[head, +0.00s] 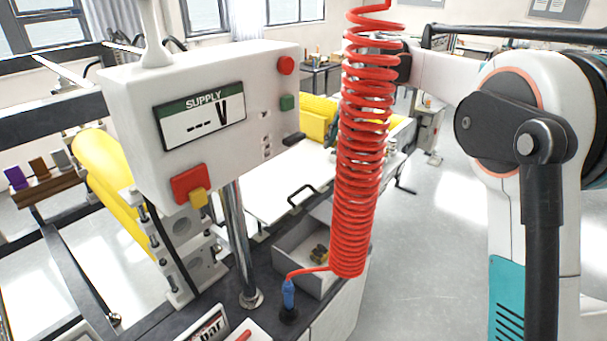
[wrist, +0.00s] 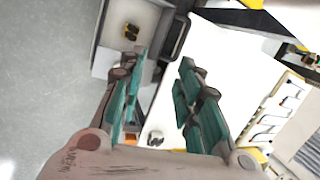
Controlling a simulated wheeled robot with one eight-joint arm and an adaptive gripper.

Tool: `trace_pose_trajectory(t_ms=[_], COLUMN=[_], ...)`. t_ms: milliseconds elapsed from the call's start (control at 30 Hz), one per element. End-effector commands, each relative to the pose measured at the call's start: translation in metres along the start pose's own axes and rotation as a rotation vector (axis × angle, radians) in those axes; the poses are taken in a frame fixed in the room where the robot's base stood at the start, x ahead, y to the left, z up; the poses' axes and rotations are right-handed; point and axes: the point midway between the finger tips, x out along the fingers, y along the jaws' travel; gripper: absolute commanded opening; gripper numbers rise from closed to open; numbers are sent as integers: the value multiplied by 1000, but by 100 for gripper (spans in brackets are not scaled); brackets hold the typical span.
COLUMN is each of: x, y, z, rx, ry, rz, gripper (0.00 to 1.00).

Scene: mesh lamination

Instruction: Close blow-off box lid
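The blow-off box (head: 290,258) is a grey open-topped box beside the dark bench top, partly hidden by the red coiled hose. A small yellow-and-black item (head: 319,254) lies inside it. A black bar handle (head: 300,194) shows at its far side, apparently on the raised lid; the lid's outline is hard to tell from the white surface behind. In the wrist view the box (wrist: 103,62) is at upper left, with the black handle (wrist: 177,38) right of it. My gripper (wrist: 162,78) is open and empty, its teal fingers apart below the handle in the picture. Contact cannot be told. The head view hides the gripper.
The red coiled hose (head: 361,150) hangs in front of the box. A white supply panel (head: 215,125) stands on a metal post (head: 240,250) at left. Yellow rolls (head: 105,175) lie behind it. Grey floor (head: 430,240) is clear at right.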

Motion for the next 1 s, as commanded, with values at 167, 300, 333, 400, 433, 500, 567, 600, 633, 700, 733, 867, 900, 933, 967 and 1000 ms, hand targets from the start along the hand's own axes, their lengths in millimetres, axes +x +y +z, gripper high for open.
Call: trace_pose_trajectory(t_ms=[167,300,333,400,433,500,567,600,633,700,733,867,900,933,967,1000], x=[17,35,38,46,49,54,57,59,61,66,68,86,93,98,104,112], y=[-30,-45,-47,-51,-52,-55,-56,-56,-56,-56,-56,-56,-55,-56,-56,-56], z=[-25,-38,-40,-44,-45,-47,-48,-48,-48,-48,-47,-43,-42,-40,-39,-37], rx=[61,105,113,129,134,145,150,152,153,154,154,154,154,154,154,153], ry=[-84,-144,-155,-177,-185,-198,-206,-210,-211,-213,-213,-212,-212,-212,-212,-212], rz=[8,17,20,24,26,28,31,32,32,33,33,32,32,32,32,32], gripper=[31,31,31,31,31,31,31,31,31,31,31,31,31,31,31,31])
